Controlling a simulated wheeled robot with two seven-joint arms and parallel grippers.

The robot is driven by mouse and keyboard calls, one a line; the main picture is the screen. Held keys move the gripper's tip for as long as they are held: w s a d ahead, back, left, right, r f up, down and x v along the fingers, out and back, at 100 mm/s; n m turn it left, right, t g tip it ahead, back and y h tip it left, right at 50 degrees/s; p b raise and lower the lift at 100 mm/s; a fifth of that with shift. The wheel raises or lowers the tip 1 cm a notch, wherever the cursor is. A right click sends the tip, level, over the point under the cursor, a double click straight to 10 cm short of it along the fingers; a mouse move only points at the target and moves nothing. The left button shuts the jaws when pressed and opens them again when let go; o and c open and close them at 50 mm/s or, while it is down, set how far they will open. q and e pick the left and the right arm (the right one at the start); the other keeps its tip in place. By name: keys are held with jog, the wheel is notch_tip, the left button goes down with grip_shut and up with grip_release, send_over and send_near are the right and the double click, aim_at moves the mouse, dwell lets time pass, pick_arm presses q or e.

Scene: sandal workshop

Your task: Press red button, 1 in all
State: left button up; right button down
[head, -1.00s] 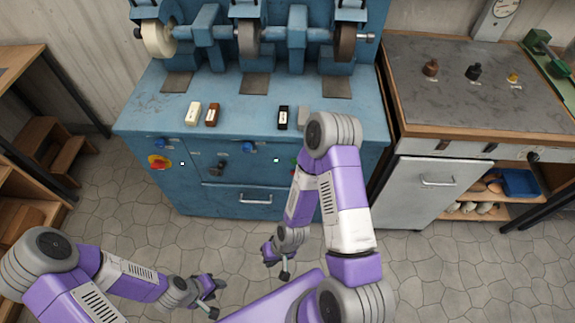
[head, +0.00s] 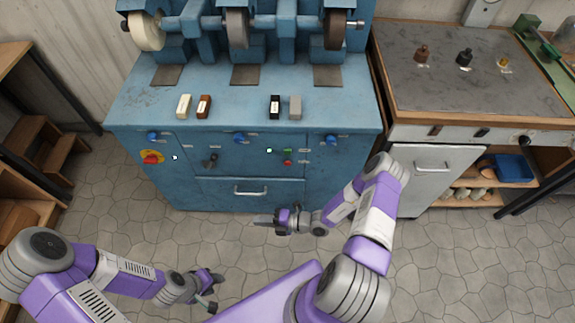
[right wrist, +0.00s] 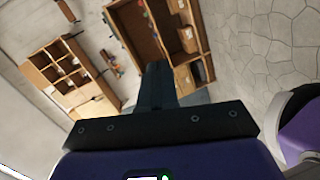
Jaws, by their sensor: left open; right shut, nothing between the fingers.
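The blue grinding machine (head: 240,192) carries a small red button (head: 287,162) on its front panel, just below a small green button (head: 287,151). A larger red mushroom knob (head: 151,159) on a yellow plate sits at the left of the same front. My right gripper (head: 257,220) is shut and empty, pointing left in front of the machine's lower drawer and apart from both red controls. Its closed fingers (right wrist: 155,85) also show in the right wrist view, where no red button is seen. My left gripper (head: 213,292) is open and empty over the floor.
Blue knobs (head: 239,138) and a dark switch (head: 211,160) share the front panel. A drawer handle (head: 250,190) sticks out below. A grey-topped bench (head: 440,100) stands at right, wooden steps (head: 45,150) at left. The floor between is clear.

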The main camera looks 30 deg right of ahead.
aim_at(288, 163)
jog(key=w+d+f+m+t+h, duration=0.1)
jog(key=w+d+m+t+h, duration=0.1)
jog(key=d+m, duration=0.4)
jog(key=w+d+f+m+t+h, duration=0.1)
jog(key=w+d+m+t+h, duration=0.2)
jog(key=d+m+t+h, duration=0.2)
jog(key=d+m+h, duration=0.1)
jog(key=d+m, duration=0.1)
jog(key=d, duration=0.1)
jog(key=shift+d+m, duration=0.2)
jog(key=shift+m, duration=0.1)
jog(key=shift+w, duration=0.1)
jog(key=w+d+b, duration=0.4)
jog(key=w, duration=0.3)
jog(key=shift+w+d, duration=0.2)
jog(key=shift+d, duration=0.1)
dwell(0.9)
jog(key=shift+w+d+b, duration=0.2)
jog(key=shift+w+b, duration=0.1)
jog(key=shift+w, duration=0.05)
